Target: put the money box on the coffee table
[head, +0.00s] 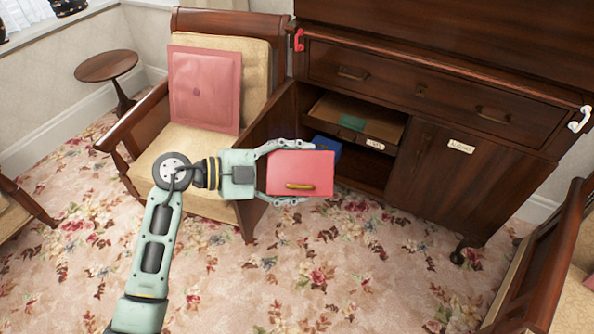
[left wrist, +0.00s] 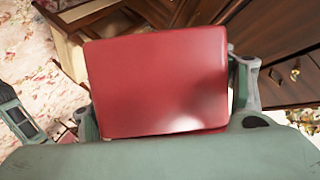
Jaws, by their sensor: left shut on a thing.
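The money box (head: 300,168) is a red box with a brass-coloured handle on its face. My left gripper (head: 297,172) is shut on it, with one finger along its upper edge and one along its lower edge. It is held up in the air in front of the open cabinet. In the left wrist view the red box (left wrist: 157,80) fills the middle, between the two fingers (left wrist: 165,105). No coffee table can be made out for certain. My right gripper is not in view.
The dark wooden cabinet (head: 430,100) has an open door, a pulled-out inner drawer (head: 335,118) and a blue thing (head: 326,148) inside. An armchair (head: 185,140) with a pink cushion (head: 205,88) stands left. A small round table (head: 106,66) is far left. Flowered carpet (head: 330,270) is clear in front.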

